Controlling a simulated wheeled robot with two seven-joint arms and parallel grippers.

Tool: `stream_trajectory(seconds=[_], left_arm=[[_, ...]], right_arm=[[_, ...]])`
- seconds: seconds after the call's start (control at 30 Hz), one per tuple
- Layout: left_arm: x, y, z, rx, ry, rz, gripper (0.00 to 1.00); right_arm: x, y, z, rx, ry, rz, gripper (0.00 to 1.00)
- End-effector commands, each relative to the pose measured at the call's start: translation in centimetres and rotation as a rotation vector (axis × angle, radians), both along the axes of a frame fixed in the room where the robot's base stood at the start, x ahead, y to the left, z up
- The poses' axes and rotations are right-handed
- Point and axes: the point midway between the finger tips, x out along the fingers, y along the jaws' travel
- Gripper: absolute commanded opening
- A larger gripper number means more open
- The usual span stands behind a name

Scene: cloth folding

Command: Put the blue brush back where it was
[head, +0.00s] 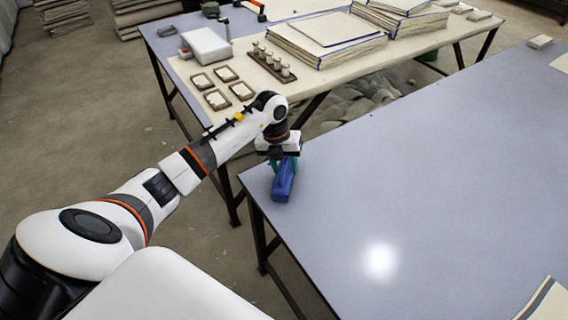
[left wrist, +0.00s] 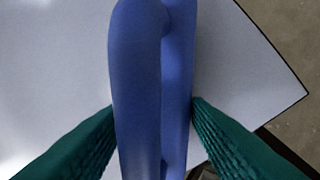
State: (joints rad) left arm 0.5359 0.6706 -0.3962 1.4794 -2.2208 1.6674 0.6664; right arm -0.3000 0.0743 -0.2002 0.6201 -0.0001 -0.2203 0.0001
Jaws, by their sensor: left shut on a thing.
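The blue brush (head: 283,183) is at the near-left corner of the grey-blue table (head: 400,200) in the head view. My left gripper (head: 281,162) is above that corner and shut on the brush. In the left wrist view the brush (left wrist: 150,90) runs lengthwise between the two green fingers of my left gripper (left wrist: 153,130), with the pale tabletop below it. I cannot tell whether the brush touches the tabletop. Its bristles do not show. My right gripper is not in view.
The table's corner and edge lie close to the brush. The middle of this table is clear. A folded cloth (head: 548,302) lies at its near right. Behind stands another table with cloth stacks (head: 325,40), small framed trays (head: 216,99) and a white box (head: 206,45).

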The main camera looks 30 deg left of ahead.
Motion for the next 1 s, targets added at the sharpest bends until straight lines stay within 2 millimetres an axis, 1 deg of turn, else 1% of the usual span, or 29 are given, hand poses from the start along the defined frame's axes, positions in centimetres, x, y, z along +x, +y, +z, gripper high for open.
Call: stream_trajectory(seconds=[0.17,0.2,0.27,0.3,0.33,0.57,0.67,0.7,0.77,0.87,1.0], left_arm=[[0.0,0.0,-0.3,0.0,0.0,0.0,0.22],[0.0,0.0,-0.3,0.0,0.0,0.0,0.47],[0.0,0.0,-0.2,0.0,0.0,0.0,0.56],[0.0,0.0,-0.2,0.0,0.0,0.0,0.63],[0.0,0.0,-0.2,0.0,0.0,0.0,0.65],[0.0,0.0,-0.2,0.0,0.001,0.0,0.65],[0.0,0.0,0.3,0.0,0.0,0.0,0.65],[0.0,0.1,0.5,0.001,-0.001,-0.001,0.65],[0.0,0.3,1.2,0.002,-0.003,0.0,0.65],[-0.1,0.6,3.1,0.003,-0.003,0.0,0.65],[-0.3,1.1,6.2,0.002,-0.006,0.0,0.65]], right_arm=[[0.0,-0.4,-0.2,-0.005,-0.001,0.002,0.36],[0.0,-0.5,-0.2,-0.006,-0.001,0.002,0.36],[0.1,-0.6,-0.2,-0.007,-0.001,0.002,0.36],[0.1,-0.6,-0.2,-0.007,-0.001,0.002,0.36],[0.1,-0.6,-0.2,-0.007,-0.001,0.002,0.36],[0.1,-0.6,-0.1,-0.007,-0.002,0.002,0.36],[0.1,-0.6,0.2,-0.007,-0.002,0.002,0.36],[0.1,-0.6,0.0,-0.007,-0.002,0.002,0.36],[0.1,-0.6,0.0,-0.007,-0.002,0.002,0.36],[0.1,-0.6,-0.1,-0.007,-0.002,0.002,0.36],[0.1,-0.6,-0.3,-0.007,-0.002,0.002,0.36]])
